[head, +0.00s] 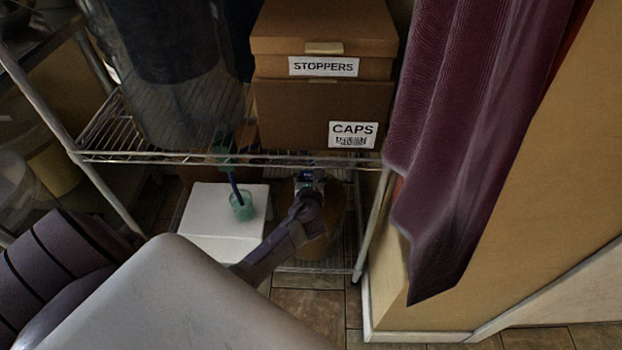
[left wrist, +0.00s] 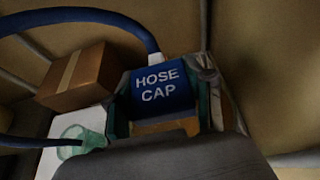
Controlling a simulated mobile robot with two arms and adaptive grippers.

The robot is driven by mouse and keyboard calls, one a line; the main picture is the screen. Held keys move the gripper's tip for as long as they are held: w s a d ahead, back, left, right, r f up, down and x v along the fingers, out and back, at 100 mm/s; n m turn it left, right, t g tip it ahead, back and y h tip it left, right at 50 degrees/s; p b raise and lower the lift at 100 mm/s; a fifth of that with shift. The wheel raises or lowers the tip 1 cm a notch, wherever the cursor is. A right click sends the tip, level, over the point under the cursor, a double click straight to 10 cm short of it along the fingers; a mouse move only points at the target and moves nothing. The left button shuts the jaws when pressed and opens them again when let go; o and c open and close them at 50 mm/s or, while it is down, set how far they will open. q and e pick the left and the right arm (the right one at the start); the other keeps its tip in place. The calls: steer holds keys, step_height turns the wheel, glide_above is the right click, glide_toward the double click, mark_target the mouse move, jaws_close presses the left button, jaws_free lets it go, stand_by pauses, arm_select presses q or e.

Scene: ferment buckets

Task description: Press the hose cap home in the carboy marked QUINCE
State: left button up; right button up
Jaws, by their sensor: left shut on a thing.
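My left gripper (head: 306,184) reaches under the wire shelf and is shut on the blue hose cap (left wrist: 162,88), lettered HOSE CAP, which fills the middle of the left wrist view. A blue hose (left wrist: 95,15) curves from the cap's top to the left. In the head view an amber-brown vessel (head: 322,238) stands behind and below my left wrist, partly hidden. No QUINCE label shows, so I cannot tell whether it is that carboy. Its mouth is hidden, and I cannot tell whether the cap touches it. My right gripper is out of view.
A green cup (head: 242,206) with a blue hose in it stands on a white box (head: 200,225) left of the gripper. The wire shelf's front rail (head: 225,158) runs just above my wrist. STOPPERS and CAPS boxes (head: 325,100) sit on it. A purple curtain (head: 455,150) hangs right.

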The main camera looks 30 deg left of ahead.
mark_target(311, 171)
arm_select(q)
steer(key=shift+w+a+f, duration=0.1)
steer(key=shift+w+a, duration=0.4)
steer(key=shift+w, duration=0.3)
steer(key=shift+w+a, duration=0.2)
steer(key=shift+w, duration=0.1)
steer(key=shift+w+a, duration=0.15)
steer(key=shift+w, duration=0.1)
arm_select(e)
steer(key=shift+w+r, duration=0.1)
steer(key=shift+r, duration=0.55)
arm_select(q)
steer(key=shift+w+a, duration=0.1)
steer(key=shift+w, duration=0.1)
steer(key=shift+w+a, duration=0.15)
steer(key=shift+w, duration=0.05)
steer(key=shift+w+a+f, duration=0.1)
steer(key=shift+w+a, duration=0.05)
steer(key=shift+w, duration=0.1)
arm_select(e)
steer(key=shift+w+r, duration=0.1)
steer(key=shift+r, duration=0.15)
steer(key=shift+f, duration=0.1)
